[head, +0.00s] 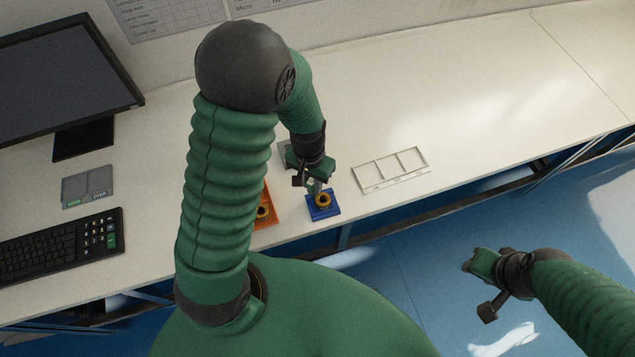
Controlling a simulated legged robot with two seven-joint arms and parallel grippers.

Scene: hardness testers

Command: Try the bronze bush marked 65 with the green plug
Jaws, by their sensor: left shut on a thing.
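My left gripper (312,184) reaches down over the bench, just above and slightly left of the blue block (328,213). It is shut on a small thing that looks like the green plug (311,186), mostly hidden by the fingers. A bronze bush (323,199) sits on the blue block, close under the gripper. Its marking is too small to read. Another bronze ring (263,212) lies in the orange tray (266,192), partly hidden by my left arm. My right gripper (472,263) hangs over the blue floor, off the bench; its jaw opening is unclear.
A pale tray with empty compartments (392,168) lies right of the blue block. A grey two-part tray (88,186) with a green label lies left, near the keyboard (62,245) and monitor (60,80). The bench (450,100) is clear at the right.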

